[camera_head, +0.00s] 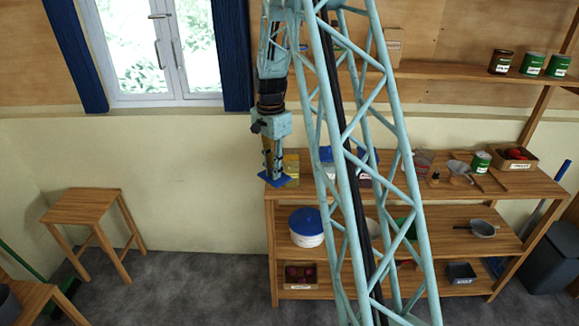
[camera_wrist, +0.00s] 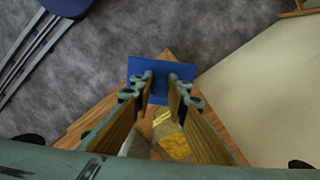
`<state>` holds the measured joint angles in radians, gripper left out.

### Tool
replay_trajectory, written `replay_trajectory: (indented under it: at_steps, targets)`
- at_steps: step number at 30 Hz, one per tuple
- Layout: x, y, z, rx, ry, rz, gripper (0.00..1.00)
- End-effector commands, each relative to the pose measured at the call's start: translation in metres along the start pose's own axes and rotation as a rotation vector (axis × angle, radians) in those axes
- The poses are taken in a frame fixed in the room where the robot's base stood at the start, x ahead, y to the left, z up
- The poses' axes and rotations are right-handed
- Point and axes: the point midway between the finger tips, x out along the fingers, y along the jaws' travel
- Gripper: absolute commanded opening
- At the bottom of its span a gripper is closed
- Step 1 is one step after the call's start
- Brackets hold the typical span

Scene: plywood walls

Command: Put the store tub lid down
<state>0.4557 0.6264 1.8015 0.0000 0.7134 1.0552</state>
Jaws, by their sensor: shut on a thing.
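My gripper (camera_head: 272,174) points down at the left end of the rack's top board and is shut on a flat blue square lid (camera_head: 274,181). In the wrist view, my fingertips (camera_wrist: 160,87) pinch the lid (camera_wrist: 147,70), which lies beyond them. A clear tub with yellow contents (camera_head: 291,166) stands on the top board just right of the gripper. The wrist view shows the yellow contents (camera_wrist: 176,146) between the fingers. In the head view the lid overlaps the board's left end; I cannot tell whether it touches the wood.
The wooden rack (camera_head: 530,187) carries other containers, partly hidden by my lattice column. A round white tub with a blue lid (camera_head: 306,228) sits on the middle shelf. A wooden stool (camera_head: 82,205) stands left, with open floor (camera_head: 185,285) between it and the rack.

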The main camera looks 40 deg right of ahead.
Motion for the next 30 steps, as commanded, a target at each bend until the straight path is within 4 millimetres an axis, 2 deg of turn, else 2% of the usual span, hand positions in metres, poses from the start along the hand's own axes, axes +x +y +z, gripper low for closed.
replay_trajectory:
  at_steps: [1, 15, 30]
  targets:
    - [0.006, -0.005, 0.012, -0.049, -0.001, 0.001, 0.04]
    - [0.046, -0.046, 0.124, -0.57, -0.001, 0.001, 0.04]
    - [0.088, -0.07, 0.249, -1.134, -0.001, 0.0, 0.04]
